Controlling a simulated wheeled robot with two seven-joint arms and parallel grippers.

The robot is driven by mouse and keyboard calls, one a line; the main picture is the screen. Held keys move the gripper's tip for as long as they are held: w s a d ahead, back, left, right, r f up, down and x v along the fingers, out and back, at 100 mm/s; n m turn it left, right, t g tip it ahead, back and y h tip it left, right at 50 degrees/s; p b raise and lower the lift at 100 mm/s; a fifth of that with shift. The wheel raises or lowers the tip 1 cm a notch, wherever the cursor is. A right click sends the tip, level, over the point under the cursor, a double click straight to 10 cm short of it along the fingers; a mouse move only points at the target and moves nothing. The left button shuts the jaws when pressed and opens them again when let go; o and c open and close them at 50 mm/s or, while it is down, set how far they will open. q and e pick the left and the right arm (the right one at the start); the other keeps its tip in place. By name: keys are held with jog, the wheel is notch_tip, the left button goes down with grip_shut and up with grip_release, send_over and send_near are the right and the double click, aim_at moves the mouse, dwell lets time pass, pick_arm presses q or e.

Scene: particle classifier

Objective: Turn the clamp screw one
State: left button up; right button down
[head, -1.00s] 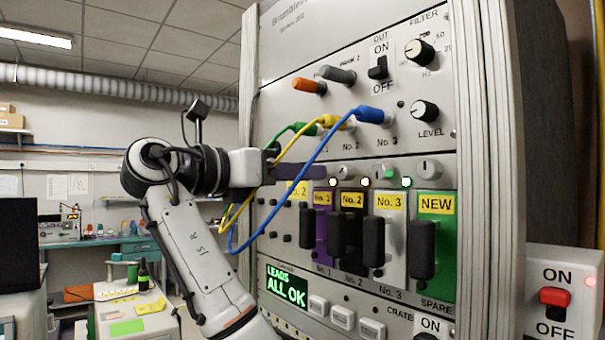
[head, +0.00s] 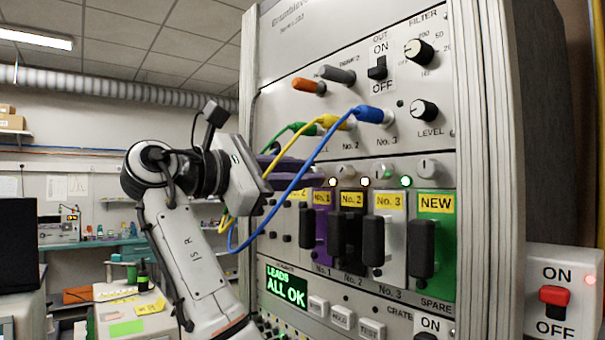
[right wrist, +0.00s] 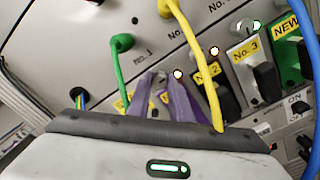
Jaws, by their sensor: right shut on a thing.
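My right gripper (head: 316,173) reaches in from the left, with its purple fingers at the top of the purple No. 1 module (head: 320,225) in the rack. In the right wrist view the gripper (right wrist: 162,80) is shut on a small grey clamp screw (right wrist: 161,77) above that module. The palm is rolled at a tilt. The clamp screws above No. 3 (head: 388,171) and above the green NEW module (head: 428,168) show in the head view. My left gripper is not in view.
Green (head: 290,132), yellow (head: 300,143) and blue (head: 322,150) cables hang around the gripper; the yellow and blue ones cross in front of it. The lit display (head: 287,287) reads LEADS ALL OK. A red ON/OFF switch (head: 553,300) stands at the right.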

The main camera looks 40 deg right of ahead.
jog(key=m, duration=1.1)
jog(key=shift+g+p, duration=0.3)
jog(key=shift+f+m, duration=0.1)
jog(key=shift+m, duration=1.9)
jog(key=c, duration=1.6)
grip_release()
